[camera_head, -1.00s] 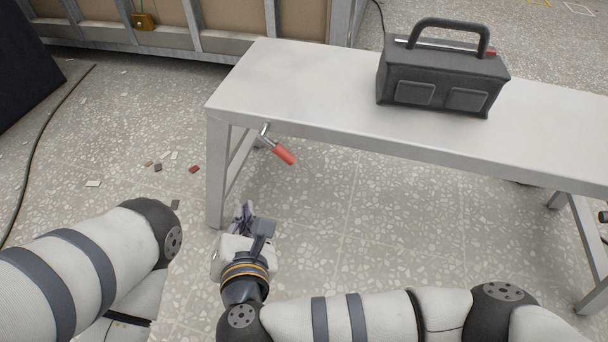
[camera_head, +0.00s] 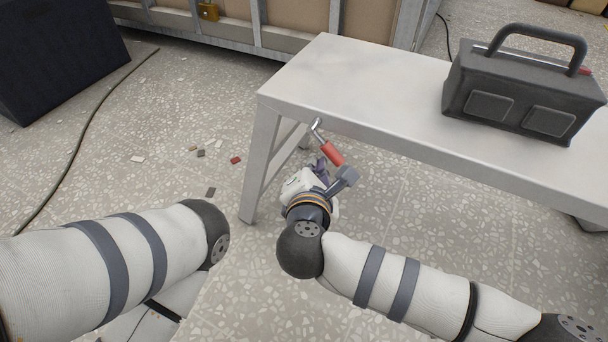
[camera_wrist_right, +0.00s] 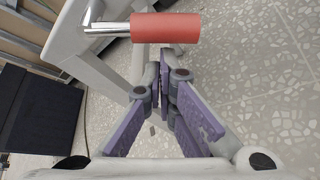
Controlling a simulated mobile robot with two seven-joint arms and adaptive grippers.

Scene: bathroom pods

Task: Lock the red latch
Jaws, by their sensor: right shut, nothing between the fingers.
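The red latch (camera_head: 332,154) is a red grip on a metal rod at the left end of the bench's front edge, slanting down to the right. In the right wrist view the red latch (camera_wrist_right: 165,27) lies across the top, just beyond the fingertips. My right gripper (camera_head: 322,166) is just below the latch in the head view, partly hidden by its own wrist. In the right wrist view my right gripper (camera_wrist_right: 165,60) has its purple-padded fingertips together, with nothing between them. Whether it touches the latch I cannot tell. My left gripper is out of view.
The light grey bench (camera_head: 370,100) carries a dark toolbox (camera_head: 522,95) on its right part. Its left leg (camera_head: 262,165) stands close to my right gripper. A dark box (camera_head: 60,55), a cable (camera_head: 85,130) and small scraps lie on the speckled floor at left.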

